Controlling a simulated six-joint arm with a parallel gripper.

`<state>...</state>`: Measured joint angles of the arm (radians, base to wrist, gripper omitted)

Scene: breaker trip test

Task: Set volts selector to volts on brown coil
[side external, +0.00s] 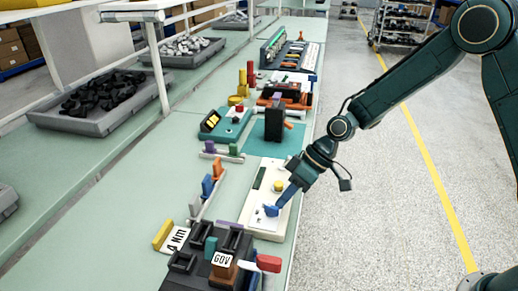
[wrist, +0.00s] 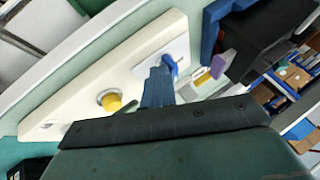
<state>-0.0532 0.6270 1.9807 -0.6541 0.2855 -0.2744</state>
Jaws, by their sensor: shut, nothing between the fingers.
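A cream panel (side external: 250,213) lies on the bench with a yellow button (side external: 278,186), a dark green strip (side external: 259,178) and a blue selector knob (side external: 271,210) on a white plate. The panel (wrist: 62,122), yellow button (wrist: 110,101) and blue knob (wrist: 171,66) also show in the wrist view. My gripper (side external: 283,203) is shut and points down beside the knob; in the wrist view its fingers (wrist: 158,78) overlap the knob's near side. I cannot tell if they touch.
The black fixture (side external: 185,278) has red and white levers (side external: 268,263). A yellow block with an "4 Nm" card (side external: 176,238) and coloured pegs (side external: 207,187) stand left of the panel. A black post (side external: 274,124) stands behind.

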